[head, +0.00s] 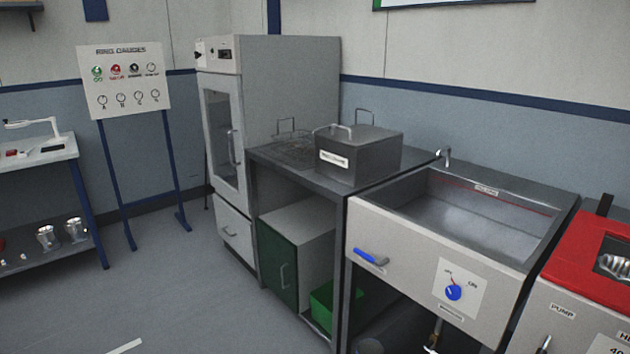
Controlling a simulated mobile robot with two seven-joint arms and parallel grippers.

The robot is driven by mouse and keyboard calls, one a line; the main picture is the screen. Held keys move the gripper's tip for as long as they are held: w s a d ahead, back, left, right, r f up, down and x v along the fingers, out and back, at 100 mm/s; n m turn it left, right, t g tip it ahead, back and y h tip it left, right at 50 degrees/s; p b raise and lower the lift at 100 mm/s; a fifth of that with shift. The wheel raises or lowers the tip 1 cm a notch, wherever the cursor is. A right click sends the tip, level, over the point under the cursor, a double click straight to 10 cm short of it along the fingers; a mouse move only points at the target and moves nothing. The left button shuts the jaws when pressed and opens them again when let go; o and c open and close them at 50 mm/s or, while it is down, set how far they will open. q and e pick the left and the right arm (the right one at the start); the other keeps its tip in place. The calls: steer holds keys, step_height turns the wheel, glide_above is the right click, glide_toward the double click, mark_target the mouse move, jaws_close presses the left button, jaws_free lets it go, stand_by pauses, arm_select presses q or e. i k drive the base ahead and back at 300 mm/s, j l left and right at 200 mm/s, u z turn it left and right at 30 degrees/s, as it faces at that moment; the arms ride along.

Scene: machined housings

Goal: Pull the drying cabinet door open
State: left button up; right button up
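The drying cabinet (289,90) is a tall light-grey unit against the back wall, left of the dark bench. Its door (218,118) has a dark window and a vertical bar handle (232,147) on the right side. The door looks shut. A control panel sits above the door and a drawer (235,232) with its own handle sits below. Neither of my grippers is in the head view.
A dark bench (270,160) with a lidded metal box (365,150) and a wire basket (294,150) stands right of the cabinet. A sink unit (420,237) follows. A ring gauge board (124,80) stands left. The floor (190,290) before the cabinet is clear.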

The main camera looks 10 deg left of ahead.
mark_target(231, 85)
steer(key=i+j+u, duration=0.1)
steer(key=i+u, duration=0.35)
steer(key=u, duration=0.25)
steer(key=i+u, duration=0.65)
steer(key=i, duration=0.7)
steer(key=i+z, duration=0.35)
steer(key=i, duration=0.15)
steer(key=i+j+z, duration=0.1)
steer(key=i+z, duration=0.3)
steer(key=i, duration=0.05)
